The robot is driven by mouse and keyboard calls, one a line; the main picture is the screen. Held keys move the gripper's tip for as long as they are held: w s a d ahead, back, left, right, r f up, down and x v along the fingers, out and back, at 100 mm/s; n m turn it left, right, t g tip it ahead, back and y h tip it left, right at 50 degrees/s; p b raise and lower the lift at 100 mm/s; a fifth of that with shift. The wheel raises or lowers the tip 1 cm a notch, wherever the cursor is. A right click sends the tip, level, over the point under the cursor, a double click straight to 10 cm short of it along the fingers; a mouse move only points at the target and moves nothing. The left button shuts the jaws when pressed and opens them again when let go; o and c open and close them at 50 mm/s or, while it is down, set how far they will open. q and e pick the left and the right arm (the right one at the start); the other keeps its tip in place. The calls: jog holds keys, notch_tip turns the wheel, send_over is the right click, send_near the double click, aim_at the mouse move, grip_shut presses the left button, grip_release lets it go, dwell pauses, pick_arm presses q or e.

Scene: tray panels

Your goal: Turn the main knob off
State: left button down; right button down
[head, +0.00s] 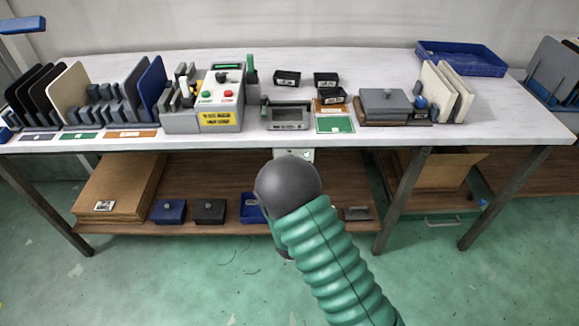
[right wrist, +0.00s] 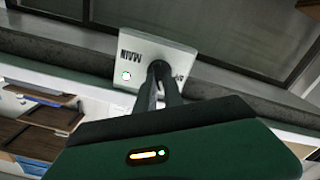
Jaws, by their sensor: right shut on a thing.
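In the head view the box (head: 283,154) hangs under the table's front edge. Its dark knob (right wrist: 157,68) is mostly hidden between my fingers. My right gripper (right wrist: 159,80) is shut on the knob. In the head view my right arm's green sleeve and dark wrist rise below the box and hide the gripper. I cannot tell the knob's angle. My left gripper is not in view.
The table (head: 390,70) holds a control box (head: 222,95) with red and green buttons, upright panels in racks, small black boxes and a blue tray (head: 461,59). A lower shelf (head: 200,180) carries boxes. The table legs flank the free floor in front.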

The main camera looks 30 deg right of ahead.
jog(key=shift+w+a+f+n+p, duration=0.1)
jog(key=shift+n+p, duration=1.4)
jog(key=shift+n, duration=1.5)
jog(key=shift+w+a+f+n+p, duration=0.1)
jog(key=shift+n+p, duration=1.35)
jog(key=shift+n, duration=1.55)
jog(key=c, duration=1.5)
grip_release()
jog(key=shift+f, duration=0.1)
jog(key=shift+o, duration=0.2)
jog(key=shift+d, duration=0.1)
